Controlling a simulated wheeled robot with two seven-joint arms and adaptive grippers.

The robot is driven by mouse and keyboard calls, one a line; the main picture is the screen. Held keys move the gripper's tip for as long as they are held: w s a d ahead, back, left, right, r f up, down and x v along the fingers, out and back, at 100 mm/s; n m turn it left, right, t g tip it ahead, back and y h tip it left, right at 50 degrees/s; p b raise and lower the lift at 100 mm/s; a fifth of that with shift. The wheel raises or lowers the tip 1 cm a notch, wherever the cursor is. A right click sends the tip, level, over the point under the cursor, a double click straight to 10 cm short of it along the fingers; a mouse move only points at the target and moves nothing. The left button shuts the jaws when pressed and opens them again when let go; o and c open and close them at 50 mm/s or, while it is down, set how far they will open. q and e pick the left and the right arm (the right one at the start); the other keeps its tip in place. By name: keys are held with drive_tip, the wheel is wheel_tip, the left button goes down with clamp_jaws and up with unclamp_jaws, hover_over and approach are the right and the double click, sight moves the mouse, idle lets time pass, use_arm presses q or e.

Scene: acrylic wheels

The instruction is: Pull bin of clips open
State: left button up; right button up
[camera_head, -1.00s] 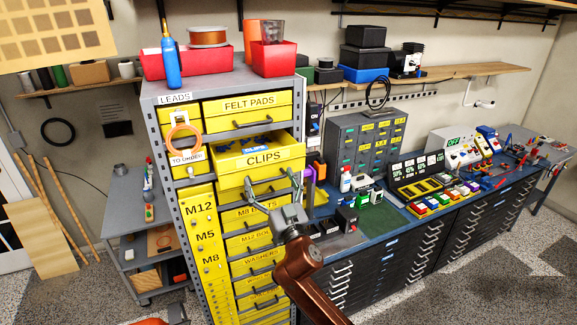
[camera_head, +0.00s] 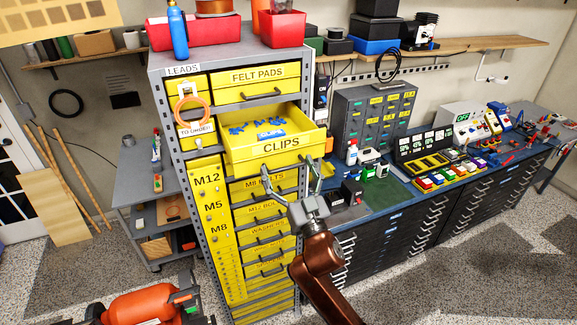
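The yellow bin labelled CLIPS (camera_head: 281,146) sticks well out of the grey cabinet (camera_head: 203,57). Its inside is open to view, with several blue clips (camera_head: 262,128) and a blue-and-white label in it. My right gripper (camera_head: 289,184) is just below the bin's front, with its two fingers spread apart and pointing up. One fingertip is near the bin's lower front edge; I cannot tell whether it touches. Nothing shows between the fingers. My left gripper is not in view.
A yellow FELT PADS drawer (camera_head: 256,84) is shut above the bin. Several shut yellow drawers lie below, behind my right gripper. A blue workbench (camera_head: 388,196) with tools stands to the right. Red bins (camera_head: 281,27) sit on the cabinet top.

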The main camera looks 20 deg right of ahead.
drive_tip(key=o, duration=0.3)
drive_tip(key=shift+s+f, duration=0.1)
drive_tip(key=v, duration=1.1)
drive_tip(key=shift+s, duration=0.4)
drive_tip(key=shift+w+f, duration=0.1)
